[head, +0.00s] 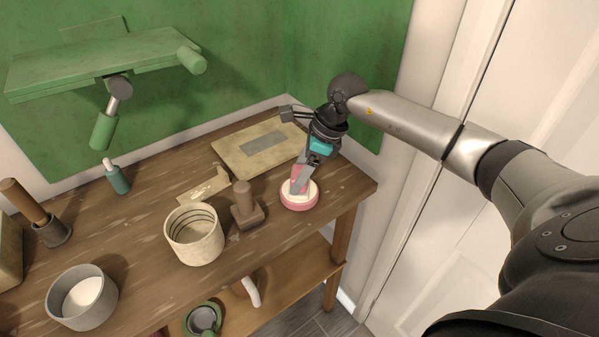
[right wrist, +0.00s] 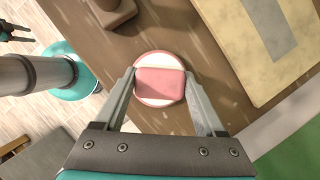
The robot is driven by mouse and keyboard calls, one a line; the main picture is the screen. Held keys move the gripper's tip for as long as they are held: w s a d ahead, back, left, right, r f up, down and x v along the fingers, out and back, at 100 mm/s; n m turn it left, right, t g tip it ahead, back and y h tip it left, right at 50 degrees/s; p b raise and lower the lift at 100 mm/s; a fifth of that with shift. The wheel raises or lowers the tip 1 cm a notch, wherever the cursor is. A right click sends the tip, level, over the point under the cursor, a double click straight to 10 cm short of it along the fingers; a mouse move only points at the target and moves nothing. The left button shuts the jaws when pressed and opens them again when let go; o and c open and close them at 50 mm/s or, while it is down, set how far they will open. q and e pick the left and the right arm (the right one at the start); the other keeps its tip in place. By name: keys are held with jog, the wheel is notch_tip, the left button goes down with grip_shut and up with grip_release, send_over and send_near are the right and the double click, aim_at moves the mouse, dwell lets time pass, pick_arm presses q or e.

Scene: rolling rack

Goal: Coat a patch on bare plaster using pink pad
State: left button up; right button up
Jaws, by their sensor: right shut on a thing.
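The pink pad (head: 300,205) is a round pink disc with a white upper face and a pink block grip. It sits at the right end of the wooden bench, apparently on its top. My right gripper (head: 299,182) is shut on the block grip, which shows between its fingers in the right wrist view (right wrist: 159,84). A pale plaster board (head: 228,158) with a grey rectangular patch (head: 264,144) lies flat behind the pad; part of it also shows in the wrist view (right wrist: 246,66). A dark gripper, probably my left (right wrist: 14,32), shows small at the wrist view's left edge.
A wooden stamp-like block (head: 246,208) and ribbed pot (head: 194,235) stand left of the pad. Green walls close off the back; a white door (head: 500,160) is at right.

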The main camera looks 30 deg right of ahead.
dwell(0.6)
jog(key=shift+r+p, duration=2.45)
jog(key=shift+r, duration=1.05)
jog(key=shift+f, duration=0.1)
